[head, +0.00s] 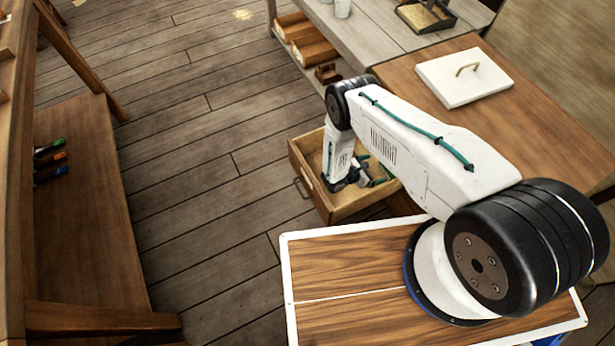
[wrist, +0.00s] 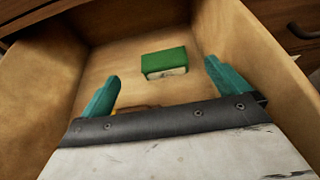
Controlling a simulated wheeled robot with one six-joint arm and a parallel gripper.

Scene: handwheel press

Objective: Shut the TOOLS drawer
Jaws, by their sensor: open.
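A wooden drawer (head: 308,178) stands pulled open from the bench in the head view, with a handle (head: 302,189) on its front. No label is readable, so I cannot tell whether it is marked TOOLS. My gripper (head: 378,178) is at the drawer's opening, its lower part over or inside the drawer. In the wrist view my gripper (wrist: 161,70) has its two teal fingers spread apart with nothing between them, facing the drawer's inside (wrist: 245,45). A green box (wrist: 164,61) lies on the drawer floor. A yellow item (wrist: 138,109) is partly hidden behind the gripper.
A wooden bench (head: 540,125) carries a white panel with a handle (head: 465,76). Two more open drawers or trays (head: 314,50) show farther back, near a small brown object (head: 327,73). Another bench (head: 80,215) stands left. The plank floor (head: 210,160) between is clear.

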